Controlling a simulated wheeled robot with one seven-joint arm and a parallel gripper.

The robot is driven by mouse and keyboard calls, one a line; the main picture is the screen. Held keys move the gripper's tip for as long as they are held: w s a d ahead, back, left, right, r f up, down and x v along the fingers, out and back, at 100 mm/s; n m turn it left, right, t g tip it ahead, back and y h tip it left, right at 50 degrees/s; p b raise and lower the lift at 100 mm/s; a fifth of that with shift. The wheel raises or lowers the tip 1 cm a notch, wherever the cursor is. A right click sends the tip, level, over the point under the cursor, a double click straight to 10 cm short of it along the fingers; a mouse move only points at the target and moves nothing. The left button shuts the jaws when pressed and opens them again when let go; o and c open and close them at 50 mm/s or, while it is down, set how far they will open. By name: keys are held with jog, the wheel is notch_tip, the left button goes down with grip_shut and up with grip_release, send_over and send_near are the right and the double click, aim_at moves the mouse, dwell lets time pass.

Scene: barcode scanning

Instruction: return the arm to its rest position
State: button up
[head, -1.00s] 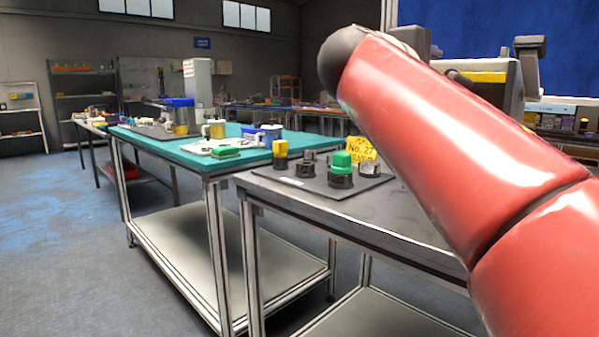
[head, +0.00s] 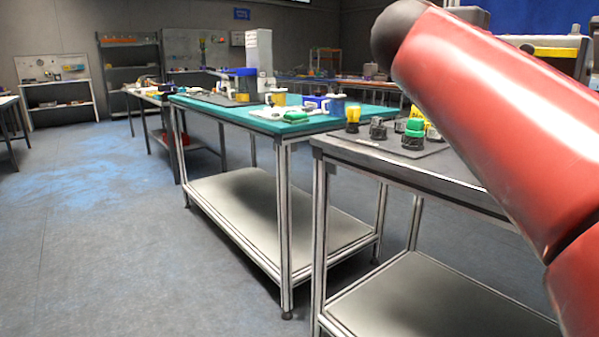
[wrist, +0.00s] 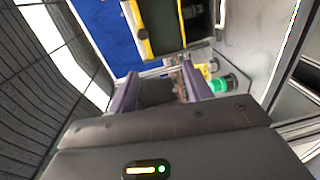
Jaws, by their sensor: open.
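My red arm (head: 490,110) fills the right side of the head view, its dark rounded joint toward the upper middle. My gripper (wrist: 160,84) shows in the wrist view, with two purple fingers apart and nothing visibly held between them. The gripper is not visible in the head view. Beyond the fingers in the wrist view are a green-topped black part (wrist: 222,85) and a yellow-edged dark machine (wrist: 165,22).
A grey workbench (head: 375,158) with several small black, green and yellow parts stands close by, partly behind my arm. A teal-topped bench (head: 350,117) with boxes and a tray stands beyond it. Open blue-grey floor (head: 90,220) lies at the left.

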jog(key=s+a+f+m+g+y, duration=0.1)
jog(key=s+f, duration=0.5)
jog(key=f, duration=0.8)
jog(key=s+a+f+m+g+y, duration=0.2)
jog(key=s+a+f+m+y, duration=0.2)
jog(key=f, duration=1)
jog(key=s+a+f+m+g+y, duration=0.2)
jog(key=s+a+f+y, duration=0.4)
jog(key=f, duration=0.8)
jog(key=s+y, duration=0.2)
jog(key=s, duration=0.2)
jog(key=shift+a+f+m, duration=0.2)
jog(key=shift+f+m, duration=0.1)
jog(key=shift+f, duration=0.1)
